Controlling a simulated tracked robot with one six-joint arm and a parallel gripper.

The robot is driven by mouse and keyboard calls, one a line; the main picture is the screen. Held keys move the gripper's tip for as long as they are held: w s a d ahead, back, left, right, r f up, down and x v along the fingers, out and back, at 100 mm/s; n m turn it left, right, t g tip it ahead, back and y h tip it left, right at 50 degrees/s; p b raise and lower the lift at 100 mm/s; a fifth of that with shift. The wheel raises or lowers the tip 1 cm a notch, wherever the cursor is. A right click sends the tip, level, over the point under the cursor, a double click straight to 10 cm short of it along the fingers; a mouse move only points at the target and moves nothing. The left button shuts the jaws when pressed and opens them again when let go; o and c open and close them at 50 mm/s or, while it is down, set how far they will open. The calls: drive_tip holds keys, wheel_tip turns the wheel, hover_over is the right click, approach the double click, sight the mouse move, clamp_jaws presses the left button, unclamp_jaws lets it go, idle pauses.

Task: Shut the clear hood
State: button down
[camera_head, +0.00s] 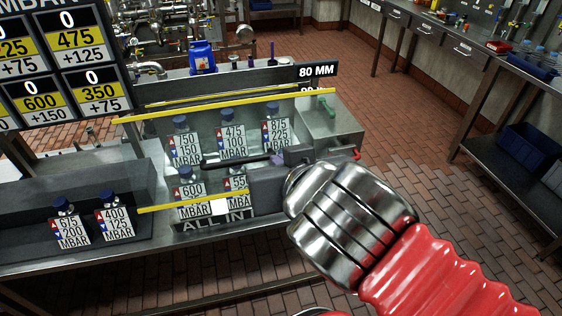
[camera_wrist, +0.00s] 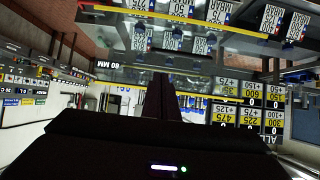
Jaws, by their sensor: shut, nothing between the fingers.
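The clear hood (camera_head: 226,108) has yellow edge strips and spans the bottles on the metal bench; its panel is see-through and hard to trace. Its lower yellow strip (camera_head: 190,203) crosses in front of the front bottle cards, above the ALL IN label. A dark handle bar (camera_head: 235,163) runs across between the strips. I cannot tell how wide a gap lies under the hood. In the wrist view, which is upside down, my gripper (camera_wrist: 160,85) is shut and empty, its dark fingers pointing toward the hood's bar (camera_wrist: 172,55). Whether they touch is unclear.
Capped bottles with cards stand under the hood, and two more bottles (camera_head: 92,222) stand at the left of the bench. A blue jug (camera_head: 203,57) and pipework are behind. A score board (camera_head: 60,65) hangs at upper left.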

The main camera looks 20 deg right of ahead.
wheel_tip(320, 180, down, 11)
drive_tip(key=s+a+n+g+y, duration=0.1)
drive_tip(key=n+g+y, duration=0.1)
drive_tip(key=g, duration=0.3)
drive_tip(key=shift+s+a+f+g, duration=0.15)
drive_tip(key=shift+s+a+g, duration=0.05)
drive_tip(key=shift+g, duration=0.2)
drive_tip(key=shift+s, duration=0.1)
